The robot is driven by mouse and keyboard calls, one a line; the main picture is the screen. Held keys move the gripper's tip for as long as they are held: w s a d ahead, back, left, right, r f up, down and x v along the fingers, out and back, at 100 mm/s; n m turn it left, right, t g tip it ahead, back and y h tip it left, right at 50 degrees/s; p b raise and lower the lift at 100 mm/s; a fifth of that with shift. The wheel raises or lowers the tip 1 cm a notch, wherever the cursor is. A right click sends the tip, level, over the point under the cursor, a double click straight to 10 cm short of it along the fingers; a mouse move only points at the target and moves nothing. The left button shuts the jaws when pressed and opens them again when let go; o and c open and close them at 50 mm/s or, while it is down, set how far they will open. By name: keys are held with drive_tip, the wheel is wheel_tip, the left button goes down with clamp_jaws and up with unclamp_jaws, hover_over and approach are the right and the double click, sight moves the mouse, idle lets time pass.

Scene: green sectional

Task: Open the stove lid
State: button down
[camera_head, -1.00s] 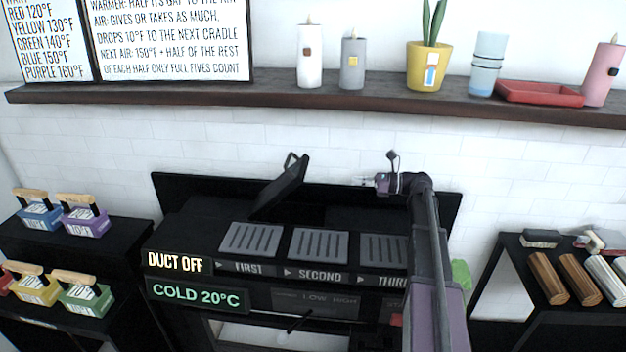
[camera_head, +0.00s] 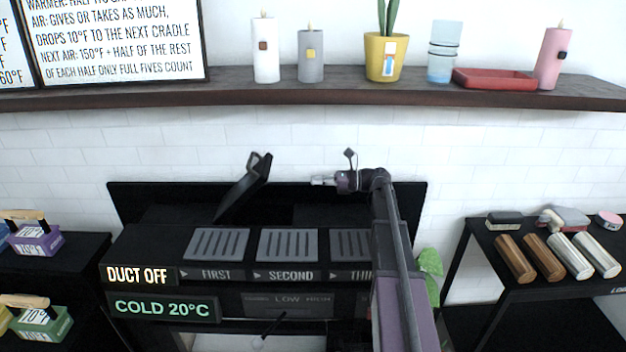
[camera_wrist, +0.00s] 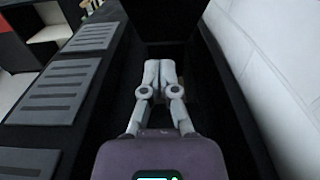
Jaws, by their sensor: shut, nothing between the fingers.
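The black stove (camera_head: 150,245) stands against the tiled wall, with grey slatted plates above the labels FIRST, SECOND and a partly hidden third. Its lid (camera_head: 243,188) is tilted up at the back left, with a handle at its top edge. My gripper (camera_head: 318,181) is behind the plates, to the right of the raised lid and apart from it, pointing left. In the wrist view my gripper (camera_wrist: 159,72) has its fingers together and empty, above a dark recess beside the slatted plates (camera_wrist: 58,90). My arm hides part of the third plate.
A shelf (camera_head: 300,90) above holds candles, a potted plant (camera_head: 382,58) and a red tray (camera_head: 495,79). A left stand holds coloured handled blocks (camera_head: 36,238). A right table holds several wooden and pale cylinders (camera_head: 515,258). A sign reads DUCT OFF (camera_head: 138,276).

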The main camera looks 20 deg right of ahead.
drive_tip(key=r+p+x, duration=0.2)
drive_tip(key=x, duration=0.9)
drive_tip(key=shift+a+r+p, duration=0.3)
drive_tip(key=shift+r+p, duration=0.05)
drive_tip(key=shift+r, duration=0.05)
drive_tip(key=shift+w, duration=0.1)
drive_tip(key=shift+a, duration=0.1)
